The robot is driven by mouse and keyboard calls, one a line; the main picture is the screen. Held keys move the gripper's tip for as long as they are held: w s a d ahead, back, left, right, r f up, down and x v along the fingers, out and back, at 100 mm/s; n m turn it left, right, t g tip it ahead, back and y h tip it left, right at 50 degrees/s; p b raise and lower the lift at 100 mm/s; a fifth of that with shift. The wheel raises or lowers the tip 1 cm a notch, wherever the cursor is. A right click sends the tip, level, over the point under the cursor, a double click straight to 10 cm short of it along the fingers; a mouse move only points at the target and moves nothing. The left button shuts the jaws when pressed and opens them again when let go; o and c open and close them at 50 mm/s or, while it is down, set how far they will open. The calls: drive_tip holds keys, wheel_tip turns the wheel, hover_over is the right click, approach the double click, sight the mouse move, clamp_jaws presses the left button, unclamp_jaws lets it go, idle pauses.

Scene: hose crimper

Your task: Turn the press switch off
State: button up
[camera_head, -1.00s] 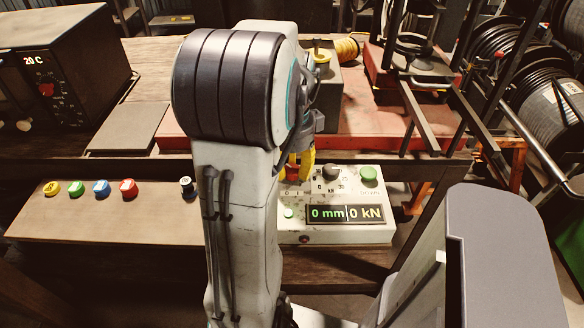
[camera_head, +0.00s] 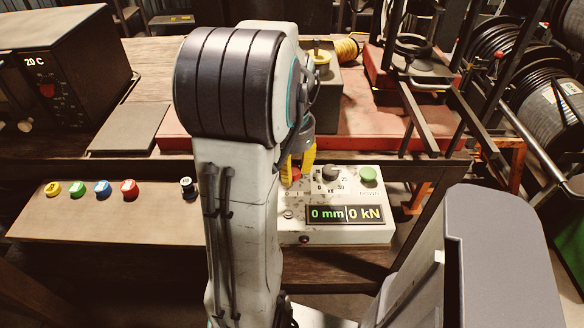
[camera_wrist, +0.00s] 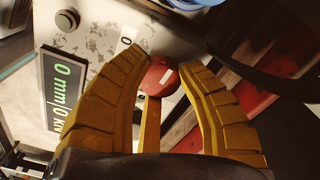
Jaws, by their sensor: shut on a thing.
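The press switch is a red knob with a short white mark, seen in the wrist view (camera_wrist: 160,76) beside a "0" label on the panel. It shows in part in the head view (camera_head: 296,174). My gripper (camera_wrist: 168,68) has its yellow fingers on either side of the knob and is shut on it. In the head view my gripper (camera_head: 301,163) reaches down to the panel's left end, mostly behind my arm. A small round lamp (camera_head: 288,214) left of the display is grey and unlit; it also shows in the wrist view (camera_wrist: 66,20).
The white press panel carries a display (camera_head: 346,213) reading 0 mm and 0 kN, a black dial (camera_head: 330,173) and a green button (camera_head: 368,174). Hose reels (camera_head: 553,110) stand at the right.

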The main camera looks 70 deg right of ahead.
sight(292, 169)
drive_tip(key=n, duration=0.5)
drive_tip(key=shift+f+n, duration=0.15)
drive_tip(key=shift+n, duration=2.25)
drive_tip(key=shift+a, duration=0.1)
drive_tip(key=o, duration=1.2)
drive_tip(key=shift+r, duration=0.2)
wheel_tip(292, 169, up, 12)
drive_tip(key=shift+f, duration=0.15)
